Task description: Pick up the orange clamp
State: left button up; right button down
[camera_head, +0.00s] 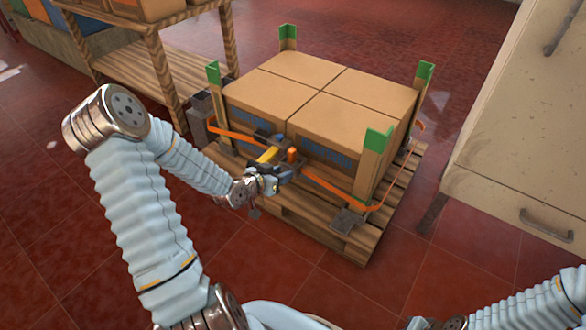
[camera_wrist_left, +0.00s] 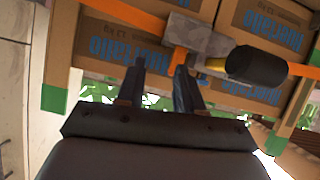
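A small orange piece (camera_head: 291,154), which looks like part of the orange clamp, sits at the front of the strapped cartons, beside a yellow handle (camera_head: 268,155). In the left wrist view, an orange piece (camera_wrist_left: 178,58) shows below a grey metal block (camera_wrist_left: 198,38), close to the right fingertip. The clamp's full outline is unclear. My left gripper (camera_head: 277,175) is just in front of it. In the left wrist view, its two dark fingers (camera_wrist_left: 160,70) are apart, with nothing clearly held between them. Contact cannot be told. My right gripper is out of view.
Cartons (camera_head: 325,90) stand on a wooden pallet (camera_head: 315,225) with green-topped corner posts, bound by an orange strap (camera_head: 330,188). A black cylinder (camera_wrist_left: 256,66) lies right of the fingers. A wooden shelf (camera_head: 150,70) stands left, a pale cabinet (camera_head: 520,130) right. Red floor lies clear in front.

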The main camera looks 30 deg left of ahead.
aim_at(295, 153)
pick_arm(q)
jog(key=shift+m+t+y, duration=0.3)
jog(key=shift+m+t, duration=0.1)
jog(key=shift+t, duration=0.2)
jog(key=w+a, duration=0.1)
jog(key=w, duration=0.1)
jog(key=w+a, duration=0.1)
jog(key=w, duration=0.1)
jog(key=w+a+f+b, duration=0.1)
jog(key=w, duration=0.2)
jog(key=x, duration=0.6)
jog(key=shift+d+b, duration=0.15)
jog(key=shift+b, duration=0.15)
grip_shut()
